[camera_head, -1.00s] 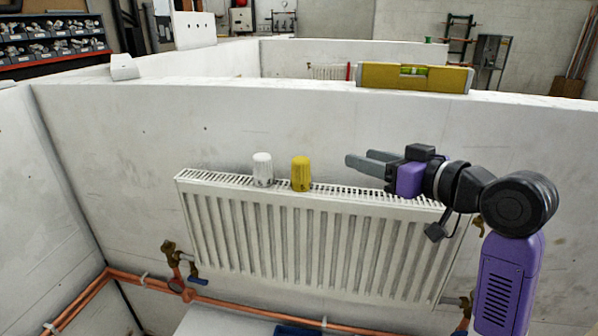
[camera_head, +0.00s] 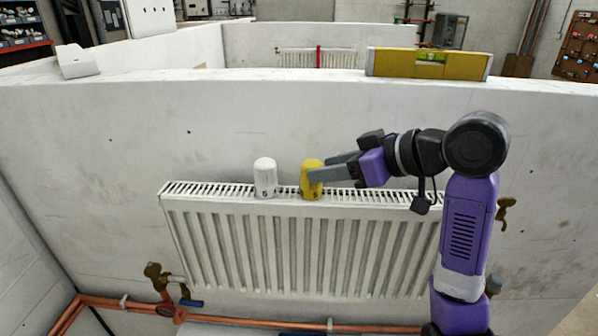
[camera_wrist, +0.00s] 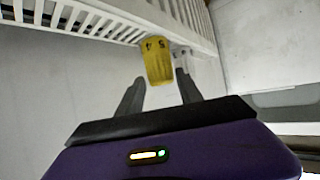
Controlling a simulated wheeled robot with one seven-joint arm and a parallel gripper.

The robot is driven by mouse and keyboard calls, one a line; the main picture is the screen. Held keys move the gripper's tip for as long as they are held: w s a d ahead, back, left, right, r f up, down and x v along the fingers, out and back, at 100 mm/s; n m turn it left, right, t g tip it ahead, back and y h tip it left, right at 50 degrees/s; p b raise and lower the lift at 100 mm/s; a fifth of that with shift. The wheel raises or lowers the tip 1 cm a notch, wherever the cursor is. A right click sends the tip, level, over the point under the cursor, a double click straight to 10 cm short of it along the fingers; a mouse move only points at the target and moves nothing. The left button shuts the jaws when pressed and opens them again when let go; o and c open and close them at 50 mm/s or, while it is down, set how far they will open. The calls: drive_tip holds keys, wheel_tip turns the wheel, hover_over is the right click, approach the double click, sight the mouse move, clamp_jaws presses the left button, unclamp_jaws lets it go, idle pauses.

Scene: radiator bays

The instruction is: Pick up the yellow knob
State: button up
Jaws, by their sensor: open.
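The yellow knob (camera_head: 310,181) stands upright on top of the white radiator (camera_head: 300,240), right of the white knob (camera_head: 265,178). My gripper (camera_head: 326,166) is open and reaches in from the right. In the head view one finger overlaps the front of the yellow knob, and the other ends close to its right side. In the wrist view the yellow knob (camera_wrist: 158,60) is just past the fingertips, roughly in line with the gap between the open fingers (camera_wrist: 160,82). The gap looks empty. Whether a finger touches the knob I cannot tell.
A white wall stands behind the radiator, with a yellow spirit level (camera_head: 428,64) on its top edge. Copper pipes (camera_head: 250,323) run below, with a brass valve (camera_head: 160,283) at lower left. The radiator top right of the yellow knob is clear under my gripper.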

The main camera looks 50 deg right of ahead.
sight(308, 191)
drive_tip(key=x, duration=0.7)
drive_tip(key=shift+w+f+p, duration=0.1)
drive_tip(key=shift+w+p, duration=0.15)
drive_tip(key=shift+p, duration=0.05)
clamp_jaws()
